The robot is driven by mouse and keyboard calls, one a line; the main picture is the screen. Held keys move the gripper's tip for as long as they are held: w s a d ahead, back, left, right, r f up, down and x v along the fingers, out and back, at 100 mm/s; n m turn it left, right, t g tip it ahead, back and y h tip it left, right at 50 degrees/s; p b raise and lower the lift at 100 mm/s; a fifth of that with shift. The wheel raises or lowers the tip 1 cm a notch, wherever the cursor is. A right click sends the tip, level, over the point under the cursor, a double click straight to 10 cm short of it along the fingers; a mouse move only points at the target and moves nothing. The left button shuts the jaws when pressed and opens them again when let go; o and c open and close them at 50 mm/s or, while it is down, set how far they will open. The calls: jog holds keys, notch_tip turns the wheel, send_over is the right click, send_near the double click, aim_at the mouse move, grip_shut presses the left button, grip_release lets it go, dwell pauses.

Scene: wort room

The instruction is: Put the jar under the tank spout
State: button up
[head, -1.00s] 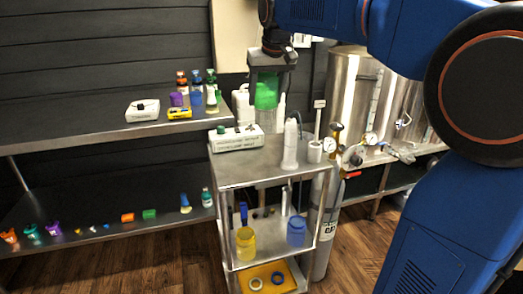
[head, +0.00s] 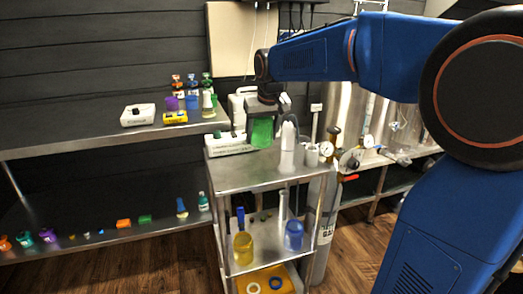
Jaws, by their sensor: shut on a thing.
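A green jar (head: 262,132) hangs upright under my gripper (head: 263,112), which is shut on its upper part. The jar is over the back of the steel cart's top (head: 245,178), in front of a white box; I cannot tell whether it touches anything. Steel tanks (head: 345,90) stand at the right, partly hidden behind my blue arm. A metal tap-like fitting (head: 394,156) sticks out low in front of them at the right; I cannot tell whether it is the spout.
A white bottle (head: 287,150) stands on the cart top near the jar. Wall shelves at left hold small bottles and a white device (head: 138,115). The cart top's front is clear.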

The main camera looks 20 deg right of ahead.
aim_at(262, 158)
jog(key=shift+f, duration=2.5)
jog(key=o, duration=1.2)
jog(key=shift+f, duration=0.15)
